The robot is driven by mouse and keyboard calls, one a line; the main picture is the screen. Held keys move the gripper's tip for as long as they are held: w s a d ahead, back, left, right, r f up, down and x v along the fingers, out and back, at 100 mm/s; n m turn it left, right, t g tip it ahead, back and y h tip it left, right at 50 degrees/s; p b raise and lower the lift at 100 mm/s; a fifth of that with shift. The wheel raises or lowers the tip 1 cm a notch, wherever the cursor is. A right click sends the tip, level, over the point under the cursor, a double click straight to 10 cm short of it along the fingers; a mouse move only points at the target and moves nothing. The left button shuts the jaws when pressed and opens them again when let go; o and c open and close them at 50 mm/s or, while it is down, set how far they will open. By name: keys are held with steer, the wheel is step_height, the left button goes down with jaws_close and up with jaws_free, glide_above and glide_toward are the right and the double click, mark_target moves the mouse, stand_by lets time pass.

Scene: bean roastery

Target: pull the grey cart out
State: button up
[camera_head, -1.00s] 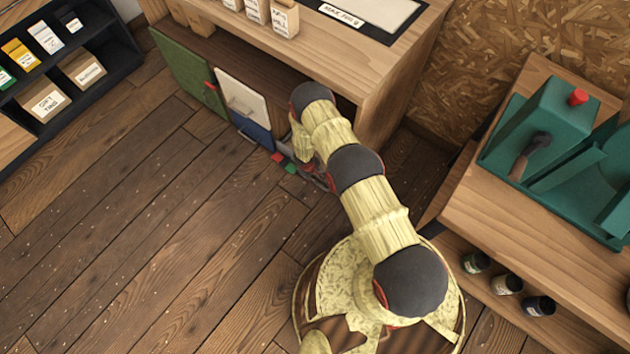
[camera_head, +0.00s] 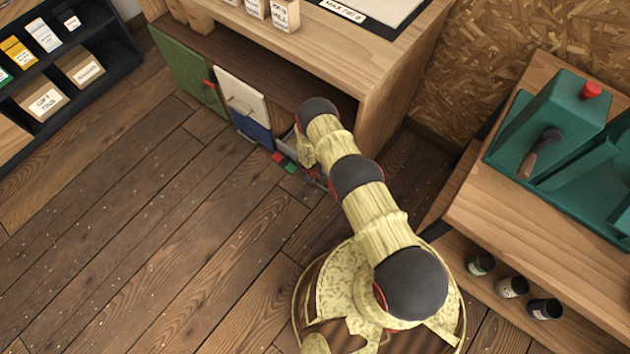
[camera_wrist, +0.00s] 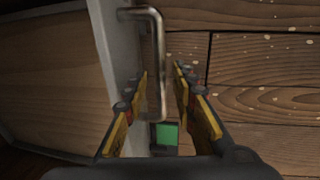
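In the wrist view a light grey front panel (camera_wrist: 108,45) with a bent metal handle (camera_wrist: 160,50) stands at the left of my gripper (camera_wrist: 163,75). I take this as the grey cart; its wooden side or inside (camera_wrist: 50,80) shows further left. My gripper is open, with the handle between its two fingers and a gap on the right side. In the head view a sliver of light grey (camera_head: 288,143) shows beside my arm at the counter's opening. My arm hides most of the cart and the gripper there.
Under the wooden counter (camera_head: 385,75) stand a green panel (camera_head: 185,70) and a white-and-blue panel (camera_head: 242,95) with a handle. A dark shelf (camera_head: 110,60) is at the left; a bench with a green machine (camera_head: 545,125) is at the right. The floor (camera_head: 150,230) is clear.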

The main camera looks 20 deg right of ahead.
jaws_close()
stand_by(0.7)
